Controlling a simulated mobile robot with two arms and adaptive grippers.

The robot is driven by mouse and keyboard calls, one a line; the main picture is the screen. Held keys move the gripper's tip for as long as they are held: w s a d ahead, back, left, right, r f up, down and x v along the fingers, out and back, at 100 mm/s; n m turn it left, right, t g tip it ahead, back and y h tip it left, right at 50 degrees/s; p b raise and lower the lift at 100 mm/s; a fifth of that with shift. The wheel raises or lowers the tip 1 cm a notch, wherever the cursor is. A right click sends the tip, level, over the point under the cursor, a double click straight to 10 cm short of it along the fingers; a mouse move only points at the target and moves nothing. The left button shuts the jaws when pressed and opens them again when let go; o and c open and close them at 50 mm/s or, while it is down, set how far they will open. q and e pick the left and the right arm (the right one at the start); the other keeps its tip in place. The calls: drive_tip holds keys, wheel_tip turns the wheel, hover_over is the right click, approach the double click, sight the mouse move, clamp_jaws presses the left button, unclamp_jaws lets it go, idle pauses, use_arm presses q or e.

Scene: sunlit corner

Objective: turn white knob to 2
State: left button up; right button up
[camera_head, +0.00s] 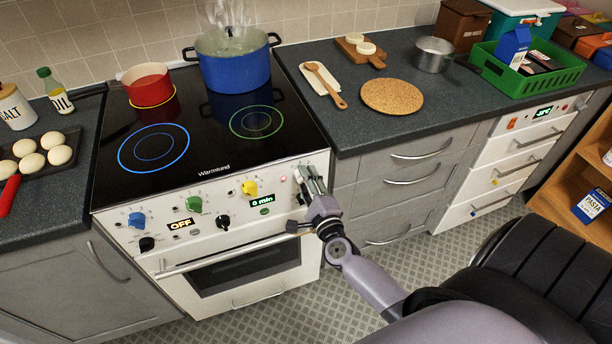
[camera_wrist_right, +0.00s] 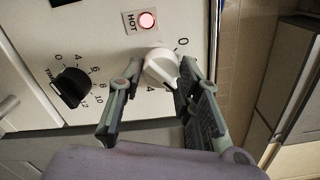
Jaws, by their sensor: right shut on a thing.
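The white knob (camera_wrist_right: 160,66) is on the stove's white front panel (camera_wrist_right: 95,40), at its right end. In the right wrist view a printed 0 stands above and right of it, and a 4 below it. My right gripper (camera_head: 309,184) is at the right end of the panel and hides most of the knob in the head view. In the right wrist view my right gripper (camera_wrist_right: 157,92) has one finger on each side of the knob and is shut on it. The number the knob points at is not clear. My left gripper is not in view.
The panel also has blue (camera_head: 137,220), green (camera_head: 194,204) and yellow (camera_head: 250,188) knobs and a black timer knob (camera_wrist_right: 72,87). The HOT light (camera_wrist_right: 146,20) glows red. A blue pot (camera_head: 233,62) steams on the hob; a red pot (camera_head: 147,84) stands left.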

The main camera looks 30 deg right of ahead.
drive_tip(key=shift+r+n+p, duration=0.1)
drive_tip(key=shift+n+p, duration=0.35)
drive_tip(key=shift+n, duration=0.55)
drive_tip(key=o, duration=1.1)
drive_tip(key=shift+o, duration=0.2)
drive_tip(key=v, duration=1.2)
